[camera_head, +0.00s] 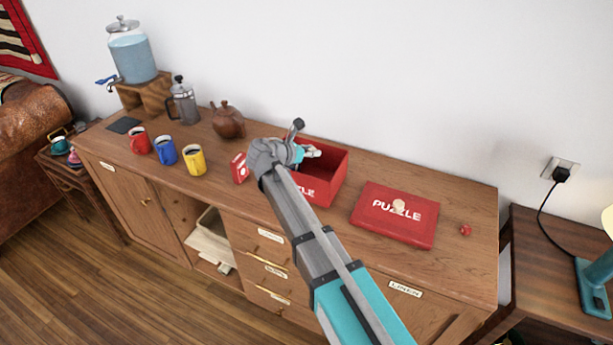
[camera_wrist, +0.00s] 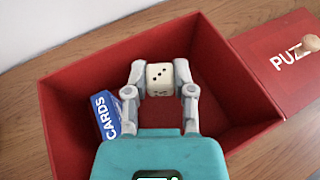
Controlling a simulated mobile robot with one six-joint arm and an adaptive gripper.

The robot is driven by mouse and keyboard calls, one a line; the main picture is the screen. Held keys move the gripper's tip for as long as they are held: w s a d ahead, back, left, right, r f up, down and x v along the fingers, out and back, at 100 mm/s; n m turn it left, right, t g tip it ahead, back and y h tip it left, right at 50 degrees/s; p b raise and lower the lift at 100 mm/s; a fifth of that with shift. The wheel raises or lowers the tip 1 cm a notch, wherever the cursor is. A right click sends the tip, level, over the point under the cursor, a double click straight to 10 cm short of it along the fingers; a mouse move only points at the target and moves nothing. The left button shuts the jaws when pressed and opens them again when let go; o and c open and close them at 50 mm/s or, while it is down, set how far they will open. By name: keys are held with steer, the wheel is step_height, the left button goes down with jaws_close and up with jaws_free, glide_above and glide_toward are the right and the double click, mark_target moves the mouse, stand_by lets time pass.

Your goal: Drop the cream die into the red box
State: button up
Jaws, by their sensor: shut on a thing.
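In the wrist view, my gripper (camera_wrist: 160,88) is shut on the cream die (camera_wrist: 159,74), which has dark pips and sits between the two fingertips. The open red box (camera_wrist: 70,92) surrounds the die in this view, with the box floor behind it. The die's exact height above the floor is hard to tell. In the head view, my gripper (camera_head: 309,153) is over the red box (camera_head: 335,178) on the wooden sideboard; my arm hides part of the box, and the die is not clearly visible there.
A blue cards pack (camera_wrist: 105,115) lies inside the box at the left. The red puzzle lid (camera_head: 385,228), bearing a small pale knob-like thing, lies right of the box. A small red die (camera_head: 465,230) is farther right. A red card pack (camera_head: 239,168), mugs and teapot (camera_head: 227,121) stand left.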

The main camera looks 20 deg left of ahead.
steer(key=shift+f, duration=0.3)
steer(key=o, duration=0.9)
steer(key=shift+c, duration=0.2)
steer(key=shift+r, duration=0.15)
